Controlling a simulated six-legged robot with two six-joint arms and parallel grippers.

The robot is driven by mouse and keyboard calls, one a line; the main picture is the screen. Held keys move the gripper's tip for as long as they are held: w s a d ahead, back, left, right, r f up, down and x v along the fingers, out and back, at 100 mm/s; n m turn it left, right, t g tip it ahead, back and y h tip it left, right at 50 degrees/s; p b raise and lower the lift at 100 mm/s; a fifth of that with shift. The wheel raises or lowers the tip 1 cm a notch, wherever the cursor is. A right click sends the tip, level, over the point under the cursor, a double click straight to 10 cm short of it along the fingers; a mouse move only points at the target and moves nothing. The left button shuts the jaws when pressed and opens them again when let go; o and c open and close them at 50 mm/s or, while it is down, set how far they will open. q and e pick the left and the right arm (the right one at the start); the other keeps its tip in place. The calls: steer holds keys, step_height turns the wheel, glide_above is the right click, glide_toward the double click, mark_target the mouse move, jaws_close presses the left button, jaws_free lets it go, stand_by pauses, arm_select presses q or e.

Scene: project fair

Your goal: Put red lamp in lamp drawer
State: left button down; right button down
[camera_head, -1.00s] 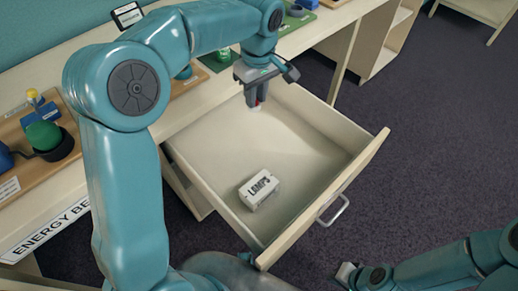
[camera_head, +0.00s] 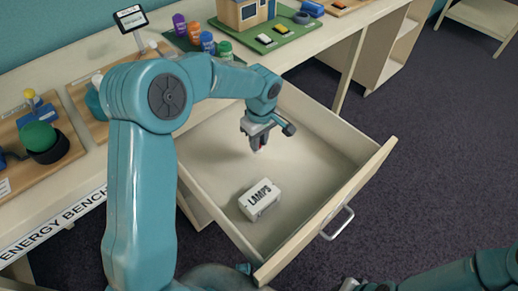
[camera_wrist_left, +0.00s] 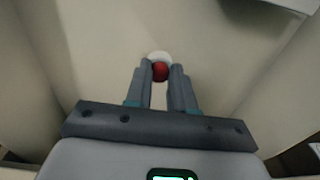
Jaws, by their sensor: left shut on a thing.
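The red lamp (camera_wrist_left: 160,70) is a small red bulb with a white part, held between the fingertips of my left gripper (camera_wrist_left: 159,76) in the left wrist view. In the head view my left gripper (camera_head: 257,146) is over the inside of the open drawer (camera_head: 205,195), and only a little red shows at its tips. I cannot tell exactly how high the lamp is above the floor. At the bottom right is part of my right arm; its gripper tip (camera_head: 350,285) is mostly cut off.
The drawer front with a metal handle (camera_head: 337,223) faces the lower right. The bench (camera_head: 60,215) behind carries a green ball, several coloured cans and a model house (camera_head: 245,12). The drawer floor around the LAMPS box is clear. Dark carpet (camera_head: 430,150) lies to the right.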

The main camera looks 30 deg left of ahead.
mark_target(260, 146)
arm_select(q)
steer(key=shift+f, duration=2.25)
steer(key=c, duration=0.9)
jaws_free()
steer(key=shift+w, duration=0.1)
steer(key=shift+c, duration=0.2)
steer(key=shift+r, duration=0.15)
steer(key=r, duration=0.5)
steer(key=r+p, duration=0.1)
steer(key=r, duration=0.4)
steer(key=shift+d+r, duration=0.2)
steer(key=shift+r, duration=0.75)
